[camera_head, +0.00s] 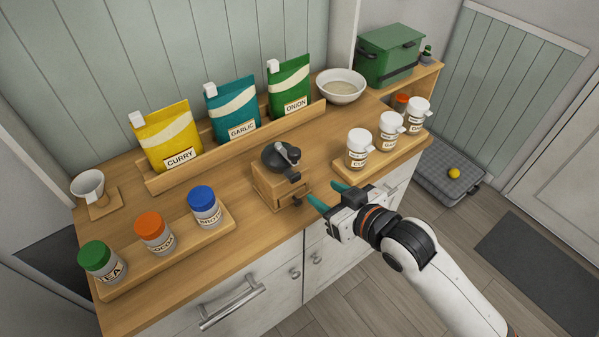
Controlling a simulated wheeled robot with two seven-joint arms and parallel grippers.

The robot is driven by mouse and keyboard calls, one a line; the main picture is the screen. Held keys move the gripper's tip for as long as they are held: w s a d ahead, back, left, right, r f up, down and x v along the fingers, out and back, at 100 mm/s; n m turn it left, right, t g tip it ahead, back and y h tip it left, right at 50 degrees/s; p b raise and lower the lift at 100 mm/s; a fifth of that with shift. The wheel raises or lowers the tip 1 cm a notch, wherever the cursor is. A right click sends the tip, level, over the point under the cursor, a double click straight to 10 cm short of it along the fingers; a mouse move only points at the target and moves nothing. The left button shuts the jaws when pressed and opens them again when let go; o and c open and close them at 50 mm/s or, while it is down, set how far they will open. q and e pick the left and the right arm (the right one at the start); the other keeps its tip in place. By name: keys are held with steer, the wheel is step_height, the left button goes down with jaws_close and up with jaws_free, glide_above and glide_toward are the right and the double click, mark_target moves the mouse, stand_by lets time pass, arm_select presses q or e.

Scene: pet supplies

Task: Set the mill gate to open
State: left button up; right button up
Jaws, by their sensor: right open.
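The mill (279,184) stands near the front edge of the wooden counter, a square wooden body with a dark domed top and a crank on it. A small dark part juts from its right side; I cannot tell whether this is the gate or how it is set. My right gripper (328,194) comes in from the lower right with its teal fingers apart and empty. The fingertips are just right of the mill, with no clear contact visible. My left gripper is not in view.
Curry (168,143), garlic (232,112) and onion (289,90) pouches stand in a rack behind. Jars with coloured lids (154,231) stand front left; white-lidded jars (389,132) stand right of the mill. A bowl (340,86) sits at the back.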

mark_target(296, 177)
steer(key=p+x, duration=0.1)
steer(key=x, duration=0.8)
steer(key=shift+w+a+r, duration=0.1)
steer(key=shift+a, duration=0.05)
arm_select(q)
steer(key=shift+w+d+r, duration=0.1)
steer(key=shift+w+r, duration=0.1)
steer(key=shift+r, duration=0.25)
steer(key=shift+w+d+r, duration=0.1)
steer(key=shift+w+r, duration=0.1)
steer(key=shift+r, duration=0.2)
arm_select(e)
steer(key=shift+w+a+f, duration=0.35)
steer(key=shift+w+a, duration=0.05)
steer(key=shift+w, duration=0.1)
